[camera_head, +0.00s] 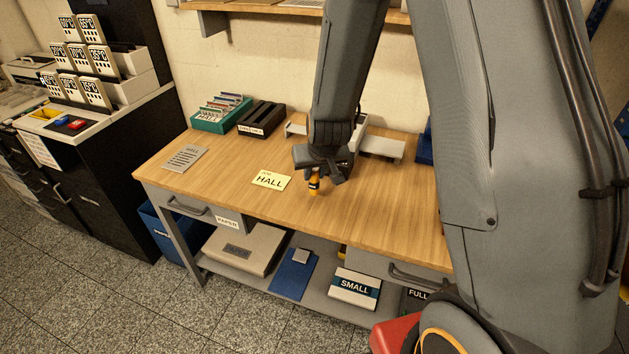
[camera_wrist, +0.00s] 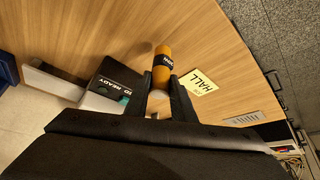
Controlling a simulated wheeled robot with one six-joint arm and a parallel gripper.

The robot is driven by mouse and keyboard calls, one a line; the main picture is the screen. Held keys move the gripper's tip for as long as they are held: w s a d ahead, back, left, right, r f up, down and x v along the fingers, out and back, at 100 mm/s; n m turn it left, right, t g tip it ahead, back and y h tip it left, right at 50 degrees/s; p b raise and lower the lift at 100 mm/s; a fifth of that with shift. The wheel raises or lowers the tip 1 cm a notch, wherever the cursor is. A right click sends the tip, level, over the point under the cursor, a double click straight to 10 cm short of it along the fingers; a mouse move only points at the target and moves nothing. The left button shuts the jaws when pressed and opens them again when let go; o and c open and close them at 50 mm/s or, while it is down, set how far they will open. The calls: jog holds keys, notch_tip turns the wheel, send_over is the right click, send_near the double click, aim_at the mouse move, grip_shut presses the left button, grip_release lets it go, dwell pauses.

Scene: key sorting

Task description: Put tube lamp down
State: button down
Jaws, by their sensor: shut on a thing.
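The tube lamp is an orange cylinder with a dark labelled band (camera_head: 314,184). It stands about upright in the head view, at or just above the wooden desk top; I cannot tell whether its base touches. My gripper (camera_head: 322,172) is shut on it from behind. The desk (camera_head: 230,170) has bare wood around the lamp.
A yellow HALL card (camera_head: 271,180) lies left of the lamp. A grey label plate (camera_head: 184,158), a teal card box (camera_head: 221,115) and a black tray (camera_head: 261,118) are farther left. A dark box marked READY (camera_wrist: 118,80) stands near the gripper. The front desk edge is close.

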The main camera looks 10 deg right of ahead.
aim_at(314, 184)
jog(key=shift+f, duration=1.3)
jog(key=shift+f, duration=0.1)
jog(key=c, duration=1.5)
grip_release()
